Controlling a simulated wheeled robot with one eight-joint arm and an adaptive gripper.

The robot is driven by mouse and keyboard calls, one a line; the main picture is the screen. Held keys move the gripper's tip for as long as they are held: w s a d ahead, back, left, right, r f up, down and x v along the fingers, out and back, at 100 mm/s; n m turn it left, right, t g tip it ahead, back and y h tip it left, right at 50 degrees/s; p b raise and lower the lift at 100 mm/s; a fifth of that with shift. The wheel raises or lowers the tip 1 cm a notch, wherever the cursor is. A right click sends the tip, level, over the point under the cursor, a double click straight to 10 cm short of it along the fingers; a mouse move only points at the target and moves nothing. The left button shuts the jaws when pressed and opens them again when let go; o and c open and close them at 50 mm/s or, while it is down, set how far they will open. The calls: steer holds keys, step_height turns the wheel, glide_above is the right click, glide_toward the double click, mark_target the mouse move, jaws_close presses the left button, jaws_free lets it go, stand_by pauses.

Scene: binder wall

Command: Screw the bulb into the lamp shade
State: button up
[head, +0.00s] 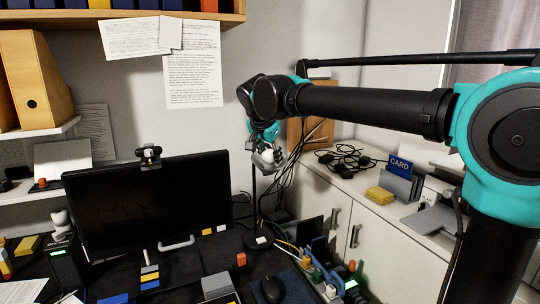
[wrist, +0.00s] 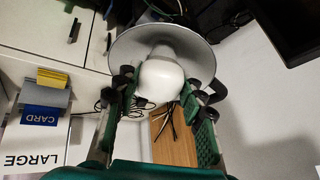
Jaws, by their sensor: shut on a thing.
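In the wrist view my gripper (wrist: 163,88) has its two dark green fingers on either side of a white round bulb (wrist: 160,82) and is shut on it. The grey lamp shade (wrist: 202,58) opens toward the camera around the bulb, whose narrow end points into it. The socket is hidden, so I cannot tell whether the bulb touches it. In the head view my gripper (head: 266,156) is beside the upright lamp stand, right of the monitor. The shade is mostly hidden there by my arm.
The lamp base (head: 257,241) stands on the dark desk near the monitor (head: 148,205). Cables hang behind the gripper. A wooden box (head: 310,132), black cables (head: 345,159) and a card holder (head: 399,183) sit on the white cabinet at right.

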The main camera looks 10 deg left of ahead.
steer(key=shift+o, duration=1.4)
steer(key=c, duration=0.6)
steer(key=m+g+h, duration=0.1)
steer(key=m, duration=0.3)
steer(key=shift+w+a+m+g+h, duration=0.1)
steer(key=shift+m+g+h, duration=0.25)
steer(key=shift+m, duration=0.85)
steer(key=shift+m+g+h, duration=0.25)
steer(key=shift+m+g, duration=0.1)
steer(key=shift+m, duration=0.65)
steer(key=m+g, duration=0.1)
steer(key=m, duration=0.3)
steer(key=shift+g, duration=0.3)
